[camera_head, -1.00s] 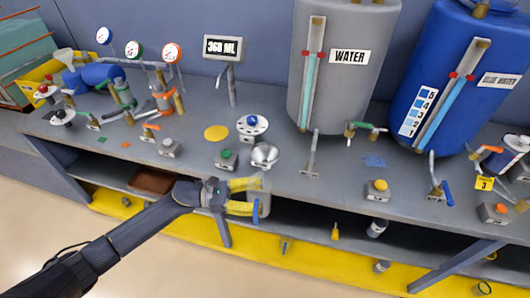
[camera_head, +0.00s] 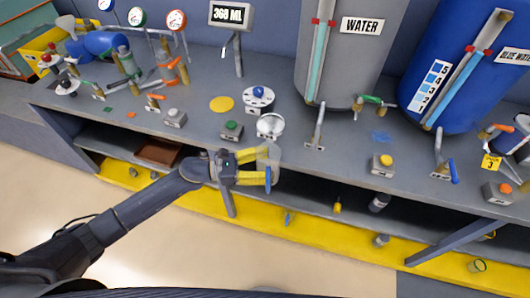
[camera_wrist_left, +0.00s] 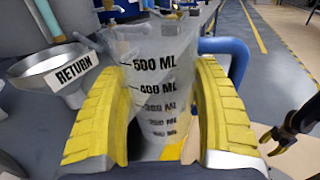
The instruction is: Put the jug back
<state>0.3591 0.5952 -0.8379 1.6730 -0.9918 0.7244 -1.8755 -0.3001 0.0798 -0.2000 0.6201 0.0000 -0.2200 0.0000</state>
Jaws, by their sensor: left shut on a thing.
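The jug (camera_head: 270,158) is clear, with a blue handle. My left gripper (camera_head: 259,167) is shut on it, in front of the bench's front edge. In the left wrist view the jug (camera_wrist_left: 152,75) is between the two yellow fingers, its black ML marks facing the camera. Whether it holds clear liquid I cannot tell. A flat yellow disc (camera_head: 221,104) lies bare on the bench, behind and left of the jug. A dark gripper with yellow tips (camera_wrist_left: 277,141), apparently my right one, shows at the right of the wrist view; its opening is unclear.
A metal funnel (camera_head: 270,126), labelled RETURN in the wrist view (camera_wrist_left: 70,73), stands just behind the jug. A green button box (camera_head: 231,130) is left of it. A display (camera_head: 231,15) reads 368 ML above a spout. The grey WATER tank (camera_head: 345,70) stands behind right.

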